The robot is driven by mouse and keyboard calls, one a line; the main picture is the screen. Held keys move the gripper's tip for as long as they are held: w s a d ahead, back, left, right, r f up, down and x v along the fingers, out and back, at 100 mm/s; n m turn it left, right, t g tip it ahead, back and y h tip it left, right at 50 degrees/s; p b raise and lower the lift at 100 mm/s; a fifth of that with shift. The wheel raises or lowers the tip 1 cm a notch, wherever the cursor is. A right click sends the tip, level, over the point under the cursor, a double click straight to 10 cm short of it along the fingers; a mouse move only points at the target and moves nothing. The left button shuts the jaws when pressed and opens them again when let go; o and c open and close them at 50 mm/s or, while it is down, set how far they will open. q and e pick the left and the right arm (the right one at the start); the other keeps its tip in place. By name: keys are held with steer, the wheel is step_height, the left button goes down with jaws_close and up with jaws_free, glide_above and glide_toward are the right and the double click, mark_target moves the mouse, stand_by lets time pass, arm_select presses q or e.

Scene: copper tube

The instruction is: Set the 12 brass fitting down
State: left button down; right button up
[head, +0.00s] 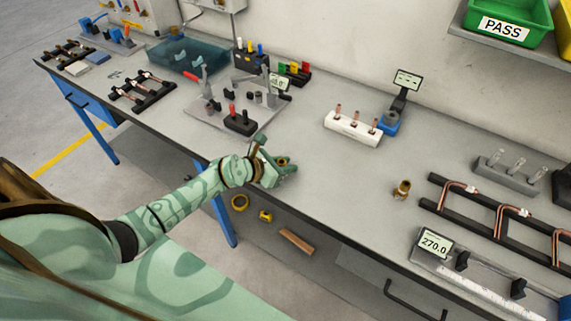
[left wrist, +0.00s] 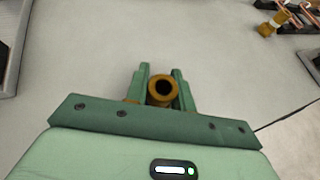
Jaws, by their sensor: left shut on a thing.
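My left gripper (head: 278,167) is over the front part of the grey bench, left of centre in the head view. It is shut on a brass fitting (head: 282,161), a short hollow piece. In the left wrist view the fitting (left wrist: 160,89) sits between the two green fingers, its round open end facing the camera. Whether its underside touches the bench (head: 330,190) cannot be told. My right gripper is not in view.
A white block with copper pieces (head: 352,129) stands behind to the right. A grey fixture plate (head: 215,117) is behind to the left. A black rack with bent copper tubes (head: 490,222) and a gauge reading 270.0 (head: 435,245) are at the right. The bench between is clear.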

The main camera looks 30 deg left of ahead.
arm_select(q)
steer(key=c, duration=1.2)
jaws_free()
steer(key=shift+r, duration=0.15)
steer(key=p+v, duration=0.3)
steer(key=v, duration=0.9)
steer(key=shift+d, duration=0.1)
